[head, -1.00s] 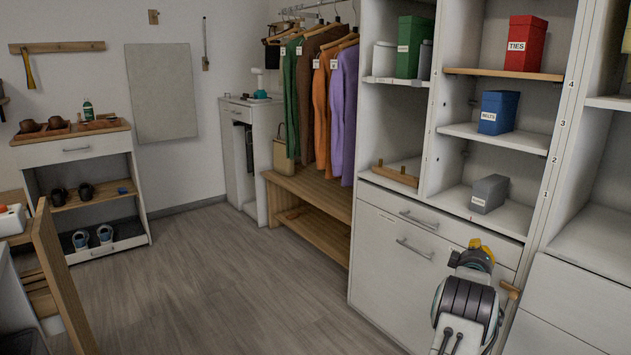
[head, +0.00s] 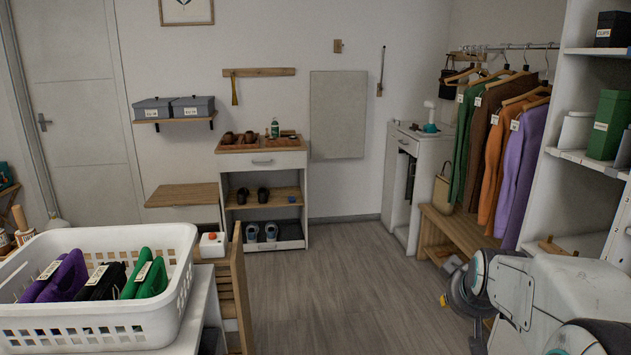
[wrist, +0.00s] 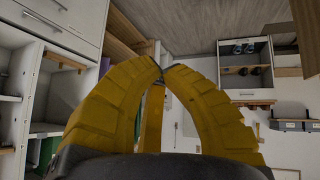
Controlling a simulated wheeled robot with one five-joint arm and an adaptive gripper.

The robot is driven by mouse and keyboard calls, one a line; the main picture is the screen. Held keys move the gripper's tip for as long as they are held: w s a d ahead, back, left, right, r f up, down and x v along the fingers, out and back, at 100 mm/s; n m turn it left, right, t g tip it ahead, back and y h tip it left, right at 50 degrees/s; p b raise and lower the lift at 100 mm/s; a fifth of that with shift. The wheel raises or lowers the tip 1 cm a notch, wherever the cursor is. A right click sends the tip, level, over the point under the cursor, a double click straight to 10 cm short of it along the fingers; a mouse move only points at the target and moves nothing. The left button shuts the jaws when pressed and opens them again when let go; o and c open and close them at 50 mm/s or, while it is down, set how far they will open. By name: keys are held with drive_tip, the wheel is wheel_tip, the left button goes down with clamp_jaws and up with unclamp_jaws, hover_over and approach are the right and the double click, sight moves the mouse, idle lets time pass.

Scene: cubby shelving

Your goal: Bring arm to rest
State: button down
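My arm shows at the lower right of the head view, bent, with white and dark grey links close to the camera. My gripper's yellow tip (head: 443,300) just shows left of the dark wrist, in front of the wooden bench. The picture there is turned over, with the floor at the top and the shelving at the left. Most of the gripper is hidden in the head view.
A white basket (head: 95,330) with labelled folded clothes stands at the lower left. Grey floor (head: 340,300) is clear in the middle. A shoe cabinet (head: 262,160) stands at the back. The bench (head: 440,222) and hanging clothes are at the right, beside the cubby shelving.

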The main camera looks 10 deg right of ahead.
drive_tip(key=s+a+r+g+y+p, duration=0.1)
drive_tip(key=s+a+r+g+p, duration=0.1)
drive_tip(key=s+a+p, duration=0.3)
drive_tip(key=s+a+r+n+g+y+p, duration=0.1)
drive_tip(key=s+a+r+p, duration=0.3)
drive_tip(key=s+a, duration=0.8)
drive_tip(key=s+g+y, duration=0.1)
drive_tip(key=s, duration=0.4)
drive_tip(key=shift+a+p, duration=0.35)
drive_tip(key=shift+r, duration=0.1)
